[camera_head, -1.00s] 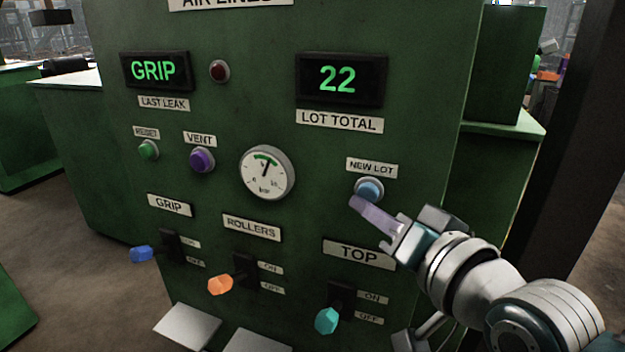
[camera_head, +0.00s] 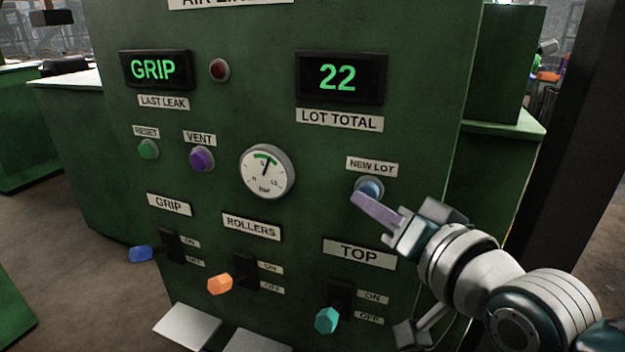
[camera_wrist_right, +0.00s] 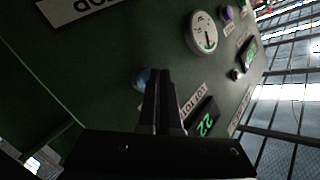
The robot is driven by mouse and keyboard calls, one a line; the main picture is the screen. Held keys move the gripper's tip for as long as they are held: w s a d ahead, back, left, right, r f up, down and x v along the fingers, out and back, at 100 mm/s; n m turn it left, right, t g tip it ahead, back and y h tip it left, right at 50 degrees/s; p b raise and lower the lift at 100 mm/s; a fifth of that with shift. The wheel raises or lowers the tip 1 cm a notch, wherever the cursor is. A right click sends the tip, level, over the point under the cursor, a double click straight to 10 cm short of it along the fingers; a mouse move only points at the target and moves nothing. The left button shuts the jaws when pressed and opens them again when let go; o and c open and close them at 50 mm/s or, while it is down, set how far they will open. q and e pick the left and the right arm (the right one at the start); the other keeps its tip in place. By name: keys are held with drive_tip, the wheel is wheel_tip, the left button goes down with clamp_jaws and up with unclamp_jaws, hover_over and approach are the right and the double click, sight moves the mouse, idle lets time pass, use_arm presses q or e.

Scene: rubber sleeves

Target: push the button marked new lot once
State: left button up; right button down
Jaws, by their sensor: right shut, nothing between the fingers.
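The blue button (camera_head: 371,186) sits under the NEW LOT label (camera_head: 372,168) on the green panel. The LOT TOTAL display (camera_head: 340,78) above reads 22. My right gripper (camera_head: 357,198) is shut and empty, its fingertips at the lower left edge of the button and covering part of it. Whether they touch it I cannot tell. In the right wrist view the shut fingers (camera_wrist_right: 158,75) point at the panel, and part of the blue button (camera_wrist_right: 141,78) shows beside them. My left gripper is not in view.
Left of the button are a gauge (camera_head: 266,172), a purple VENT button (camera_head: 201,159) and a green RESET button (camera_head: 148,149). Below are the GRIP lever (camera_head: 141,254), the ROLLERS lever (camera_head: 220,284) and the TOP lever (camera_head: 327,320). The LAST LEAK display (camera_head: 156,69) reads GRIP.

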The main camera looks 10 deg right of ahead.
drive_tip(key=shift+w+d, duration=0.2)
drive_tip(key=shift+w, duration=0.1)
idle(0.4)
drive_tip(key=shift+s+a+p, duration=0.35)
drive_tip(key=shift+s+a, duration=0.1)
drive_tip(key=shift+s, duration=0.2)
drive_tip(key=shift+s, duration=0.1)
drive_tip(key=shift+s+a+p, duration=0.7)
drive_tip(key=shift+s, duration=0.3)
drive_tip(key=shift+s+a+p, duration=0.65)
drive_tip(key=shift+s+a, duration=0.05)
drive_tip(key=shift+s, duration=0.25)
